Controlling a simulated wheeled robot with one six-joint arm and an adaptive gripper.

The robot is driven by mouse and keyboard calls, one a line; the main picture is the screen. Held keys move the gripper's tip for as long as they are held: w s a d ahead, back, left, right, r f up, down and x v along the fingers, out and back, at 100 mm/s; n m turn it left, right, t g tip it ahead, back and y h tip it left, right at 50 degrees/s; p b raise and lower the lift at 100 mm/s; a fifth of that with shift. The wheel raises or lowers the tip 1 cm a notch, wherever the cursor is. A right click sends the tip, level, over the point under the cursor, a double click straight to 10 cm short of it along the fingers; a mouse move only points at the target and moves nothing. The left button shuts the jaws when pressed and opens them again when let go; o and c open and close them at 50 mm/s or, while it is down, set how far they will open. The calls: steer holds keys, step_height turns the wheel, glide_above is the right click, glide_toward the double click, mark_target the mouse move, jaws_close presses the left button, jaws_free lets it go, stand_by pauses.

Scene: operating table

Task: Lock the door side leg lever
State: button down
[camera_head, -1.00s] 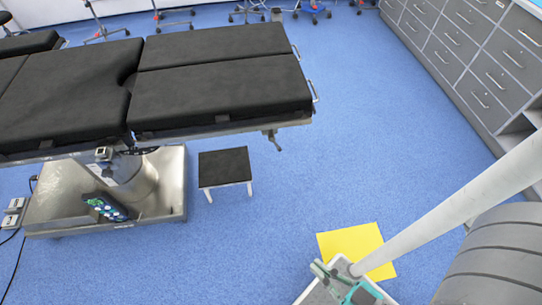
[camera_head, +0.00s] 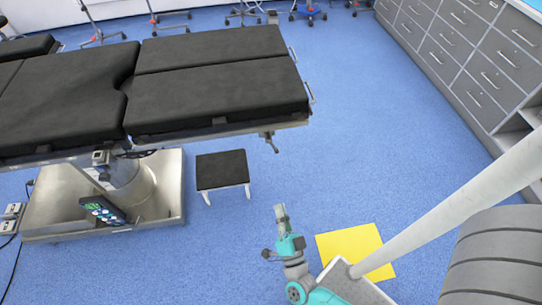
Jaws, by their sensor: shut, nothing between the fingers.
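The operating table (camera_head: 128,139) has black pads and fills the upper left of the head view. A small metal lever (camera_head: 269,141) hangs down below the near edge of the leg section, close to its right end. The picture does not tell whether this is the door side, and the lever's exact angle is too small to read. My gripper (camera_head: 279,208) is at lower centre, shut and empty. It appears below the lever in the picture, clearly apart from it.
A black-topped step stool (camera_head: 222,169) stands on the floor left of my gripper. The table's metal base (camera_head: 60,222) carries a hand control (camera_head: 103,210). A yellow sheet (camera_head: 350,245) lies on the floor. Grey drawer cabinets (camera_head: 470,60) line the right. Blue floor between is clear.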

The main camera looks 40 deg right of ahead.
steer(key=w+d+f+m+g+h, duration=0.1)
steer(key=w+f+m+g+h, duration=0.6)
steer(key=w+m+g, duration=0.3)
steer(key=w+m+h, duration=0.1)
steer(key=w+m, duration=0.1)
steer(key=shift+w+d+g, duration=0.35)
steer(key=shift+d+g, duration=0.05)
steer(key=shift+d, duration=0.1)
steer(key=x, duration=1.3)
steer(key=shift+w+d, duration=0.25)
steer(key=shift+d, duration=0.05)
